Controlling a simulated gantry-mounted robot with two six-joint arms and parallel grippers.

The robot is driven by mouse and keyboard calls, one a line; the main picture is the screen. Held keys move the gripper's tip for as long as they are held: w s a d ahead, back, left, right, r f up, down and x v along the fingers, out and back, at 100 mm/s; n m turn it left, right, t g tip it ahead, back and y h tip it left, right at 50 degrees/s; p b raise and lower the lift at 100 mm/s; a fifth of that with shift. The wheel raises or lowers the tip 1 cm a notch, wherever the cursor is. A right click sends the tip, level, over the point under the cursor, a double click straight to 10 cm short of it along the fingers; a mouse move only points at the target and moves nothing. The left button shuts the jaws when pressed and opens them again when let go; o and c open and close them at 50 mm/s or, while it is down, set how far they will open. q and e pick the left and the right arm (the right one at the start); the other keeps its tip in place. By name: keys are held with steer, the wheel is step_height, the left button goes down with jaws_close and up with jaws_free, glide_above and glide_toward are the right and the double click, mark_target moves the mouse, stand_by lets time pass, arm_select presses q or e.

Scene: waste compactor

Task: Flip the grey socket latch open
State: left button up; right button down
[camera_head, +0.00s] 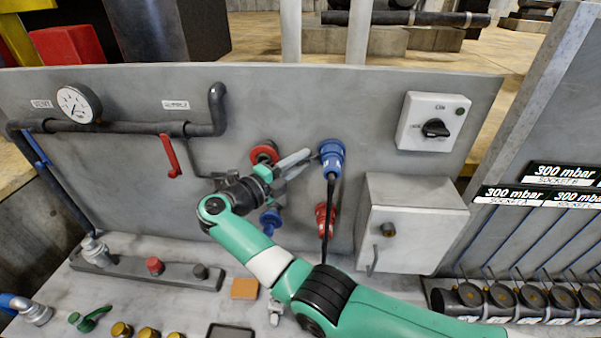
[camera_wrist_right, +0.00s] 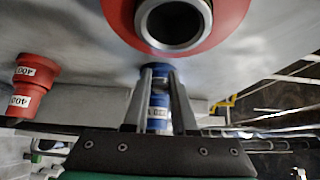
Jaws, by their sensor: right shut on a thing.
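A blue socket (camera_head: 332,153) with a black cable hanging below it is mounted on the grey panel. My right gripper (camera_head: 303,160) reaches in from the left of this socket, its two grey fingers pointing at it. In the right wrist view, the fingers (camera_wrist_right: 160,84) stand on either side of a small grey band, which seems to be the grey socket latch (camera_wrist_right: 160,84). Blue labelled parts (camera_wrist_right: 157,115) show above and below that band. How far the latch is turned cannot be told. My left gripper is not in view.
A red socket (camera_head: 264,152) sits close beside my right gripper; its ring (camera_wrist_right: 174,22) fills the top of the wrist view. A grey box (camera_head: 410,225) and rotary switch (camera_head: 435,122) are at the right.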

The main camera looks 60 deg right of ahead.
stand_by(0.3)
steer(key=c, duration=0.7)
jaws_free()
